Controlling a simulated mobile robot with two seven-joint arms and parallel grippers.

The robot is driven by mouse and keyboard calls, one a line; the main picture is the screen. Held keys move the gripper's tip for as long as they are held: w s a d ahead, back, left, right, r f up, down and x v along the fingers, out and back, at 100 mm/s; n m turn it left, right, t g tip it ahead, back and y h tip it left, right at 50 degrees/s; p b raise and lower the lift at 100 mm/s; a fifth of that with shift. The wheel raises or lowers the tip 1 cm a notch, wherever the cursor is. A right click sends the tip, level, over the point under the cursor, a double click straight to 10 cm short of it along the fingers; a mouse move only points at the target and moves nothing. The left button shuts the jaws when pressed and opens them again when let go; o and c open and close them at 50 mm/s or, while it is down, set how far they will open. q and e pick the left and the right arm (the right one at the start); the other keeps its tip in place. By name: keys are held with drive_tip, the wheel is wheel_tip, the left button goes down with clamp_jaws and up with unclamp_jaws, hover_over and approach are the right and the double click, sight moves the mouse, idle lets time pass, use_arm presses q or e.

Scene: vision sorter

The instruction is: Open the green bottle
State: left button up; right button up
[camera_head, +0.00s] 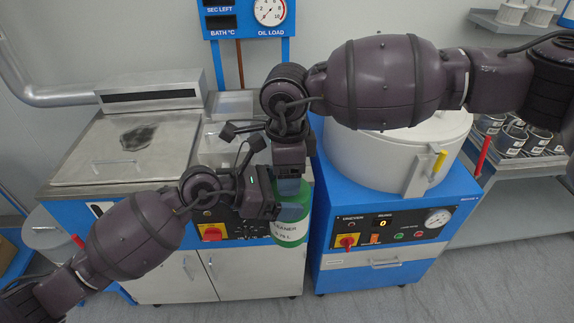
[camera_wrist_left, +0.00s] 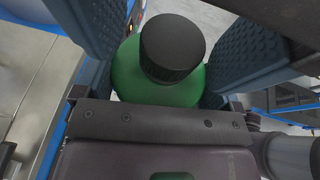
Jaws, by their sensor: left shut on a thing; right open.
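The green bottle (camera_head: 289,232) has a white label and is held upright in front of the blue machines. My left gripper (camera_head: 290,212) is shut on its body from the left. In the left wrist view the green bottle (camera_wrist_left: 150,85) sits between the two blue-grey fingers, and its black cap (camera_wrist_left: 172,46) is on it. My right gripper (camera_head: 288,186) points down from above, over the top of the bottle, and is open. It hides the cap in the head view, and I cannot tell whether its fingers touch the cap.
A steel-topped fryer (camera_head: 128,150) stands behind on the left. A blue machine with a white round drum (camera_head: 375,160) stands close on the right. A grey shelf (camera_head: 510,180) with several cups is at the far right. Grey floor (camera_head: 430,292) is clear in front.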

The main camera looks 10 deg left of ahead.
drive_tip(key=c, duration=1)
drive_tip(key=shift+o, duration=0.2)
drive_tip(key=shift+n, duration=1.7)
drive_tip(key=o, duration=1)
